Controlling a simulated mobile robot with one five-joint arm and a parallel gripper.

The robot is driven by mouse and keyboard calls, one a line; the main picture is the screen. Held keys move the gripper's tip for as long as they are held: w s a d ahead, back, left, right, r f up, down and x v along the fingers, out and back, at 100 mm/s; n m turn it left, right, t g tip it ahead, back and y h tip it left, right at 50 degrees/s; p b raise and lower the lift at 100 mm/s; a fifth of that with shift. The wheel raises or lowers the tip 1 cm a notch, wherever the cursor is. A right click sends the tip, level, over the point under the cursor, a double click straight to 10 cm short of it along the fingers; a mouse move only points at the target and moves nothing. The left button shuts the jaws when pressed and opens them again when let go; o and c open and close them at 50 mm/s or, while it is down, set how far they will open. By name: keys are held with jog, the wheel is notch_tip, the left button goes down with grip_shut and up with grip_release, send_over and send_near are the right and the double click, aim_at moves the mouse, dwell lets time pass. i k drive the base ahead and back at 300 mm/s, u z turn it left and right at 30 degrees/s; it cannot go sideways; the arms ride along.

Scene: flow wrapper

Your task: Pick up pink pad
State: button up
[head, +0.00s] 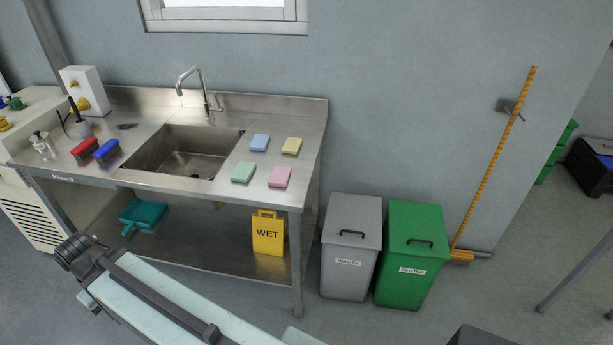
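The pink pad (280,177) lies flat on the steel sink table (215,193), near its front right corner. A green pad (243,172) is to its left, a yellow pad (291,146) is behind it, and a blue pad (260,142) is behind and to the left. The pads lie apart from one another, and nothing covers the pink one. My gripper does not show in the head view.
The sink basin (184,155) and tap (198,91) are left of the pads. Red (84,148) and blue brushes (106,150) lie farther left. Grey (350,265) and green bins (411,270) stand right of the table. A long pale-and-dark structure (155,300) crosses the lower left foreground.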

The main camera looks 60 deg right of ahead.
aim_at(280, 175)
jog(key=z, duration=0.25)
jog(key=i, duration=1)
jog(key=u, duration=0.1)
